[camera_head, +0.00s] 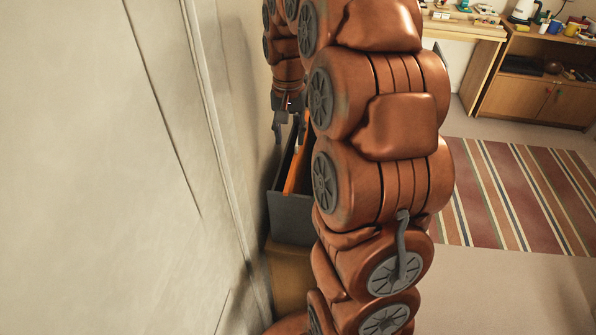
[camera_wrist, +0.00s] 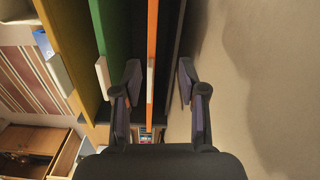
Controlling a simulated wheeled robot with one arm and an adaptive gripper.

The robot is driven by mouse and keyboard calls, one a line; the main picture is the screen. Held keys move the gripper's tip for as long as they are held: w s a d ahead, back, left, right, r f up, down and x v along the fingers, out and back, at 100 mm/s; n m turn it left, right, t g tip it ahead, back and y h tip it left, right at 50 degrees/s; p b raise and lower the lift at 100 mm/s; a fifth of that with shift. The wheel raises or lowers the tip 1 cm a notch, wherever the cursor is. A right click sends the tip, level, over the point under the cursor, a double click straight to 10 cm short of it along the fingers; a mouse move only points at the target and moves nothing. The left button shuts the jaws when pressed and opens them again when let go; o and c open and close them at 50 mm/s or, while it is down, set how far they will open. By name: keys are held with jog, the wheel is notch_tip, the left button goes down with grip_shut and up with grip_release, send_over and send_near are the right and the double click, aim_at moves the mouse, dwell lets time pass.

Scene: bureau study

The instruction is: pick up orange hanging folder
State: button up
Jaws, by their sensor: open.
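The orange hanging folder (camera_wrist: 152,45) shows edge-on in the wrist view, as a thin upright strip. It lies between the two spread fingers of my gripper (camera_wrist: 158,82), with a gap on each side. My gripper is open and holds nothing. In the head view the orange folder (camera_head: 297,170) stands in a dark grey box (camera_head: 291,216), partly hidden by my arm. My gripper (camera_head: 289,122) is at the far end of that box, close to the wall; its fingertips are hard to make out there.
A green folder (camera_wrist: 114,30) and a yellow-brown folder (camera_wrist: 72,35) stand left of the orange one. A plain wall (camera_head: 160,180) is close on the left. The box rests on a wooden cabinet (camera_head: 290,275). A striped rug (camera_head: 510,195) and open floor are right.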

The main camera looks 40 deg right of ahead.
aim_at(299, 147)
jog(key=shift+m, duration=0.6)
jog(key=d, duration=0.1)
jog(key=w+d, duration=0.1)
jog(key=d, duration=0.1)
jog(key=w+d, duration=0.1)
jog(key=shift+d+f, duration=0.2)
jog(key=shift+f, duration=0.15)
jog(key=shift+w+d+f+p, duration=0.15)
jog(key=shift+f+p, duration=0.75)
jog(key=shift+f, duration=1.05)
jog(key=shift+w+d+f+p, duration=0.15)
jog(key=shift+f+p, duration=0.7)
jog(key=shift+f, duration=1.05)
jog(key=shift+a, duration=0.15)
grip_shut()
